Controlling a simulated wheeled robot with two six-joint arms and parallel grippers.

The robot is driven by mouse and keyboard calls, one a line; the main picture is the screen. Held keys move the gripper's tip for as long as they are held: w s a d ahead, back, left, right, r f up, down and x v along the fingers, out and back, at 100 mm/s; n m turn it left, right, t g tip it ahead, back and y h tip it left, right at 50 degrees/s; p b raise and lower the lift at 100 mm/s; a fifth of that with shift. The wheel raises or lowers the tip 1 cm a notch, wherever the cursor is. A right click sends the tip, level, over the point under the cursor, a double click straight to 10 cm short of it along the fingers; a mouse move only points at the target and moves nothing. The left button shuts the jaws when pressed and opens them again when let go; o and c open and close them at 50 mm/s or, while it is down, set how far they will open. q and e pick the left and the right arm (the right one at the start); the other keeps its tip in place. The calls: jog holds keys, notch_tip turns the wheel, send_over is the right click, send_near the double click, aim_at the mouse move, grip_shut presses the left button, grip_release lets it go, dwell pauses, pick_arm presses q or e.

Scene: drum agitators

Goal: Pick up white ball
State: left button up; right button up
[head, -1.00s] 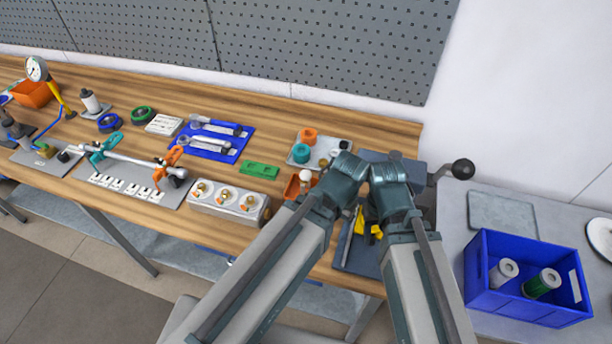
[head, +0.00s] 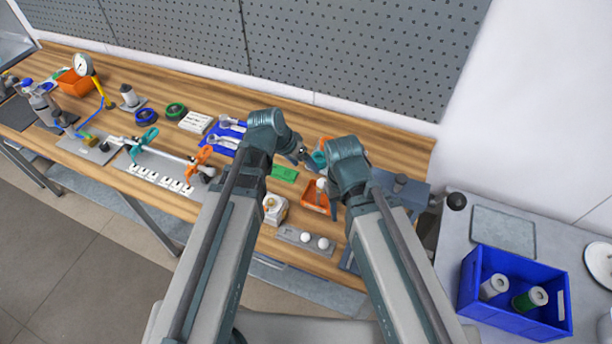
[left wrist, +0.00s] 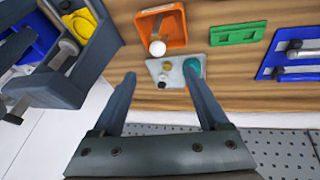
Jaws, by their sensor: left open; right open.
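A white ball (head: 321,184) shows at the orange tray (head: 313,200), beside my right gripper (head: 329,192). In the left wrist view the white ball (left wrist: 157,48) sits at the end of a pale rod-like shape in the orange tray (left wrist: 175,27). Two more white balls (head: 305,237) (head: 323,243) rest on a grey holder nearer the front edge. My left gripper (head: 303,156) is open and empty, above the grey plate behind the orange tray; its spread fingers (left wrist: 160,92) show in the left wrist view. My right gripper is open; its fingers are partly hidden by its wrist.
A green block (head: 285,173) and a blue tray with tools (head: 228,134) lie left of the orange tray. A blue crate (head: 512,316) stands on the side table. The pegboard wall is behind.

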aim_at(320, 181)
pick_arm(q)
jog(key=b+x, duration=0.7)
jog(key=x, duration=0.1)
jog(key=shift+w+f+b, duration=0.1)
jog(key=shift+f+b, duration=0.05)
jog(key=shift+b, duration=0.25)
jog(key=shift+f, duration=0.1)
pick_arm(e)
notch_tip(320, 181, down, 8)
pick_arm(q)
jog(key=shift+d+f, duration=0.1)
jog(key=b+x, duration=0.5)
jog(key=shift+d, duration=0.25)
pick_arm(e)
notch_tip(320, 181, down, 5)
jog(key=shift+r, duration=0.3)
pick_arm(q)
jog(key=shift+c, duration=0.4)
grip_shut()
